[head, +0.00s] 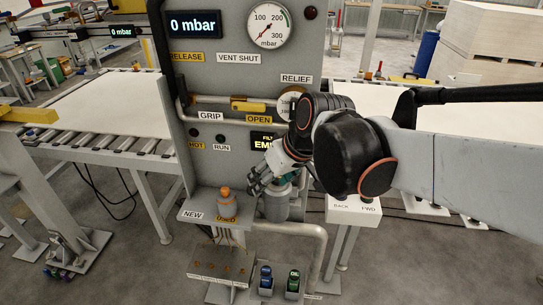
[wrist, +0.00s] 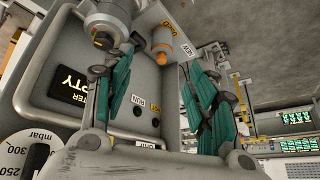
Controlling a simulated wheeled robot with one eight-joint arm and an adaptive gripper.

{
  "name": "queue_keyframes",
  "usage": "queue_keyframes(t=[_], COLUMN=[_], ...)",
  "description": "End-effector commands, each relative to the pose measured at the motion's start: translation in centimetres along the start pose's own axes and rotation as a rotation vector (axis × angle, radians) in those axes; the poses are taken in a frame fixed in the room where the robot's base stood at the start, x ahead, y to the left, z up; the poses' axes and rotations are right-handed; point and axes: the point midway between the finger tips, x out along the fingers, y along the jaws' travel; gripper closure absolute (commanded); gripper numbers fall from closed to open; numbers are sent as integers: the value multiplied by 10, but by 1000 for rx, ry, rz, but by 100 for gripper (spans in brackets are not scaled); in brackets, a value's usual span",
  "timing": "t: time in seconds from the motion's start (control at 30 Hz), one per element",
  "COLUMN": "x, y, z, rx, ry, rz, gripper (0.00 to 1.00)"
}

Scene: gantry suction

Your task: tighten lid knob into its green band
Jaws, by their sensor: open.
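A grey filter canister (head: 276,207) stands on the panel's front ledge at the right. It also shows at the top of the wrist view (wrist: 110,12), with a dark round end, probably the lid knob (wrist: 103,41), bearing a small orange mark. My gripper (head: 264,180) is just above and left of the canister in the head view, partly covering its top. The left finger is close to the knob; contact cannot be told. I cannot make out the green band.
An orange-topped filter cartridge (head: 226,203) stands on the ledge (head: 197,205) near the NEW and USED labels. The grey panel (head: 222,75) carries a yellow handle (head: 248,106), a gauge (head: 268,25) and a 0 mbar display (head: 193,24). A pipe (head: 318,255) bends below.

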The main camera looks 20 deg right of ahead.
Motion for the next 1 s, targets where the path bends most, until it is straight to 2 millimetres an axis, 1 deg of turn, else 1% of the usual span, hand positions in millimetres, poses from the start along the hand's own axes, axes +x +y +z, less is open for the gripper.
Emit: queue_keyframes(t=[0.03,0.1,0.2,0.23,0.33,0.4,0.47,0.57,0.67,0.77,1.0], x=[-7,-6,-3,-1,1,1,2,7,18,35,82], y=[2,4,7,23,60,80,90,95,96,96,97], z=[-20,-38,-59,-59,-57,-53,-50,-48,-47,-44,-38], rx=[-12,-37,-68,-78,-114,-132,-142,-149,-150,-149,-149], ry=[-6,-13,-17,-33,-79,-108,-123,-132,-132,-132,-131], rz=[-22,-55,-97,-76,-26,4,18,26,26,26,26], gripper=[47,47,47,47,47,47,47,47,47,47,47])
